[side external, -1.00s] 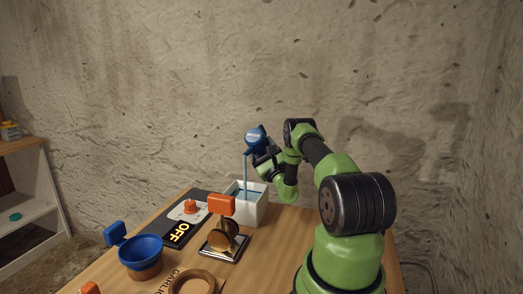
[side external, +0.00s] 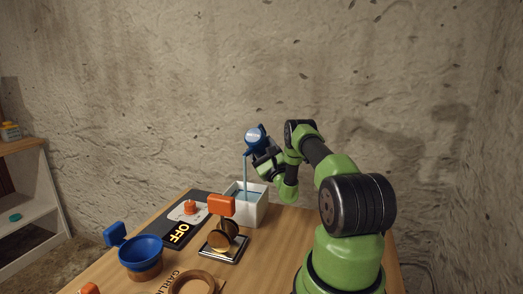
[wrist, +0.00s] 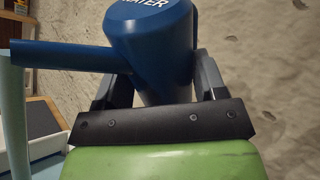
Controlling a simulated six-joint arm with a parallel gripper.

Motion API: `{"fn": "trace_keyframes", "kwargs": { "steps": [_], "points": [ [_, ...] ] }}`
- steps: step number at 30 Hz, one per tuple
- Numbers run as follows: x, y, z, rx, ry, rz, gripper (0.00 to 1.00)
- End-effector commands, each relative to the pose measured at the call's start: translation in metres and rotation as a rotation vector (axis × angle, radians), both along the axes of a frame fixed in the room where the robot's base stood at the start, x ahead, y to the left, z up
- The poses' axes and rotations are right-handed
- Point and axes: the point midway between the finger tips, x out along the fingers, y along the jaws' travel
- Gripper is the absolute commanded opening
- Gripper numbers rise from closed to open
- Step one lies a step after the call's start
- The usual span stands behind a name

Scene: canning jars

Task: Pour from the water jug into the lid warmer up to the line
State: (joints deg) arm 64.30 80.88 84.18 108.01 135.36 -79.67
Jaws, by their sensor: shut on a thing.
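The blue water jug (side external: 255,137) is tilted in the air above the lid warmer, and a stream of water (side external: 245,174) falls from its spout. My gripper (side external: 266,155) is shut on the jug. In the wrist view the jug (wrist: 150,45) fills the space between my fingers, its spout pointing left, with the stream at the left edge. The lid warmer (side external: 257,212) is a white open box at the table's far end. Blue water shows inside it and the stream lands there. I cannot make out the fill line.
A dark panel with an orange knob (side external: 190,207) and an OFF sign (side external: 177,234) sits left of the lid warmer. An orange-handled tool on a tray (side external: 222,248) stands in front. A blue funnel (side external: 140,250) and a wooden ring (side external: 192,284) are nearer the camera.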

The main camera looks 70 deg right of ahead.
Motion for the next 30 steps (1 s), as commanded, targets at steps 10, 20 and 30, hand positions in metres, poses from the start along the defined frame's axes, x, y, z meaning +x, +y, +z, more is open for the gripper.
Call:
{"fn": "trace_keyframes", "kwargs": {
  "steps": [10,20,30],
  "points": [
    [0.0,0.0,0.0,0.001,-0.001,0.0,0.31],
    [0.001,0.003,-0.019,0.213,-0.02,0.0,0.31],
    [0.001,0.006,-0.027,0.308,-0.028,-0.001,0.31]
  ]
}}
